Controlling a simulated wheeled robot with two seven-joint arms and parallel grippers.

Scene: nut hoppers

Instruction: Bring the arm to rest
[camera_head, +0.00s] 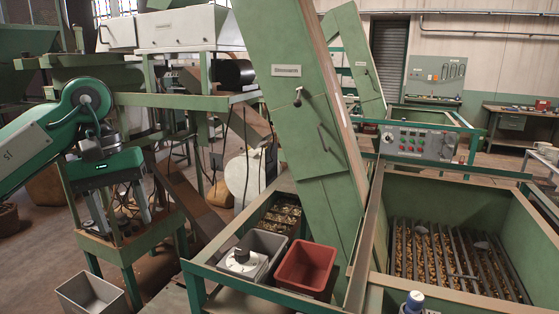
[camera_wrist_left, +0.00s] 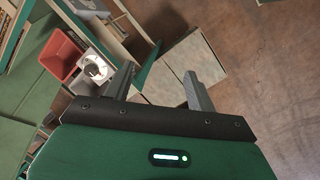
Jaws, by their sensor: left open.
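My left arm comes in from the left edge in the head view. Its gripper (camera_head: 126,226) hangs with its fingers pointing down, to the left of the hoppers and in front of a green stand. In the left wrist view the two fingers (camera_wrist_left: 160,72) are spread apart, with nothing between them. The gripper is open and empty, and touches no bin that I can see. My right gripper is in neither view.
A red bin (camera_head: 305,267) and a grey bin (camera_head: 262,244) with a white object stand on the green frame. Another grey bin (camera_head: 91,294) is low at bottom left. The hopper (camera_head: 440,188) at right holds nuts under bars. The wrist view shows open brown floor (camera_wrist_left: 275,75).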

